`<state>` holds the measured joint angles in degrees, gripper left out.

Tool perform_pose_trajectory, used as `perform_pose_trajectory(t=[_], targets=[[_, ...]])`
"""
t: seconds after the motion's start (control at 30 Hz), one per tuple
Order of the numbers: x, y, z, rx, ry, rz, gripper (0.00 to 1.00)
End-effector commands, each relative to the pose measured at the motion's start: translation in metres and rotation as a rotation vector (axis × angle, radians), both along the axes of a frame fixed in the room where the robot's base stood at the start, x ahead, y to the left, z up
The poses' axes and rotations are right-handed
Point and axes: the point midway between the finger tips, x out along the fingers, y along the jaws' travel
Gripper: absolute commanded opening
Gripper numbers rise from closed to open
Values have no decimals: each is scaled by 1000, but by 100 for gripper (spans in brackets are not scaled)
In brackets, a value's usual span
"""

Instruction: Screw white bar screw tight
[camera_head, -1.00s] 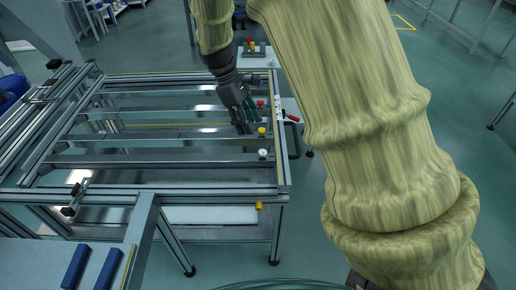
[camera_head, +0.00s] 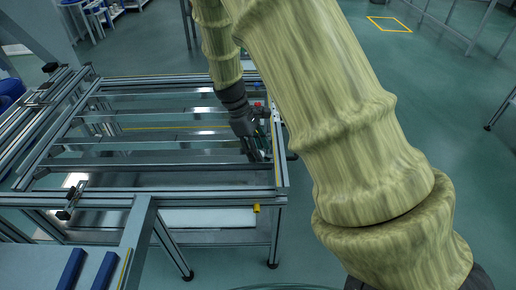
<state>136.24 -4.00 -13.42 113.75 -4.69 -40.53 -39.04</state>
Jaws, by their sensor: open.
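My gripper (camera_head: 255,156) hangs open and pointing down over the right side of the aluminium panel frame (camera_head: 232,192). Its fingers are at the place where a white-topped screw showed earlier. The white bar screw cannot be made out now; the gripper hides that spot. I cannot tell whether the fingers are around the screw or touching it. The yellow-topped screw near it is hidden too.
A small red part (camera_head: 259,104) shows at the frame's far right, partly behind my arm. A yellow piece (camera_head: 256,208) sits on the front right edge. Blue blocks (camera_head: 72,268) lie on the near left table. Cross bars span the frame.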

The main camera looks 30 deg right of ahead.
Motion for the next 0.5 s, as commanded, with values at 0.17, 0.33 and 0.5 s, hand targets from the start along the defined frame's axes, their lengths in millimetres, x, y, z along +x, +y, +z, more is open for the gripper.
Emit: perform_pose_trajectory(t=[0.17, 0.33, 0.5], targets=[[0, 0, 0, 0, 0, 0, 37], [0, 0, 0, 0, 0, 0, 6], [0, 0, 1, 0, 0, 0, 0]])
